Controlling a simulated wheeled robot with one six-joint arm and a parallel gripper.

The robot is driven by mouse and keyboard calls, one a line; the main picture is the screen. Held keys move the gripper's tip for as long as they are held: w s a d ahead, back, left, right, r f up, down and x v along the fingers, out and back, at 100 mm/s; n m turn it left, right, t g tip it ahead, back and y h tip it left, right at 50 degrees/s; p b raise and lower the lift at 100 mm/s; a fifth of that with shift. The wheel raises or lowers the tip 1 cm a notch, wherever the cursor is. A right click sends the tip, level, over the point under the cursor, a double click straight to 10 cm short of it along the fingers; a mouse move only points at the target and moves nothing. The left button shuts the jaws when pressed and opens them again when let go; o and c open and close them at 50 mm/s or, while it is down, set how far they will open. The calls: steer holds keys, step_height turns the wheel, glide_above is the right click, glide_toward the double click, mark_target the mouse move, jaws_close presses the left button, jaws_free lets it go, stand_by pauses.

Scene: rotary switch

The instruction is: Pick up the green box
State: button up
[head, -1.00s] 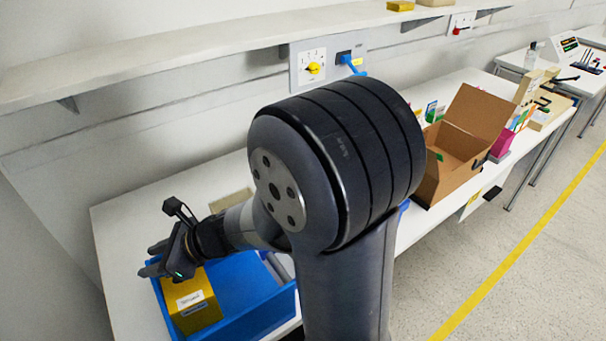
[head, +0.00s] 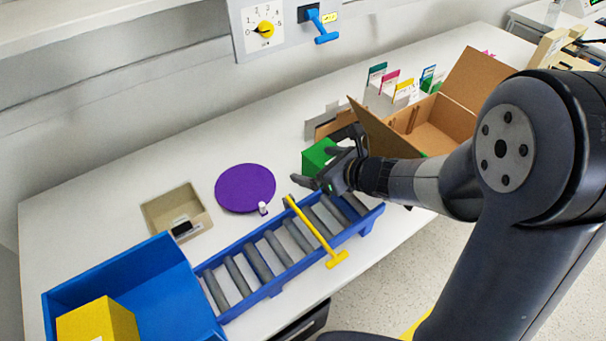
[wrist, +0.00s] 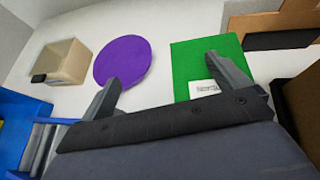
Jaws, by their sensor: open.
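The green box (head: 317,157) stands on the white table, left of the cardboard box and partly hidden behind my gripper. It also shows in the wrist view (wrist: 190,62), with a white label on its near side. My gripper (head: 317,166) is open and empty, close beside the green box. In the wrist view its fingers (wrist: 163,72) are spread wide. The right finger overlaps the green box and its label, and the left finger is over the edge of the purple disc. I cannot tell whether a finger touches the box.
A purple disc (head: 245,188) and a beige tray (head: 175,211) lie left. A blue roller rack (head: 262,262) with a yellow T-bar (head: 318,232) runs in front. A blue bin (head: 165,285) holds a yellow box (head: 98,322). An open cardboard box (head: 433,130) stands right.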

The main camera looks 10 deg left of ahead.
mark_target(313, 165)
steer(key=shift+w+a+f+p, duration=0.25)
steer(key=shift+w+a+f, duration=0.15)
steer(key=shift+f, duration=0.15)
steer(key=shift+w+a+f+p, duration=0.2)
steer(key=shift+w+a+f, duration=0.15)
steer(key=shift+f, duration=0.2)
steer(key=shift+w+a+f, duration=0.2)
steer(key=shift+a+f, duration=0.2)
steer(key=shift+a, duration=0.15)
steer(key=shift+c, duration=0.6)
steer(key=shift+w+a+f, duration=0.15)
steer(key=shift+w, duration=0.05)
steer(key=c, duration=1)
steer(key=shift+a, duration=0.1)
steer(key=c, duration=1.1)
steer(key=r, duration=0.3)
steer(key=r+p, duration=0.1)
steer(key=r, duration=0.3)
steer(key=r+p, duration=0.1)
steer(key=r, duration=0.2)
steer(key=shift+w+a+r, duration=0.1)
steer(key=shift+w+r, duration=0.2)
jaws_close()
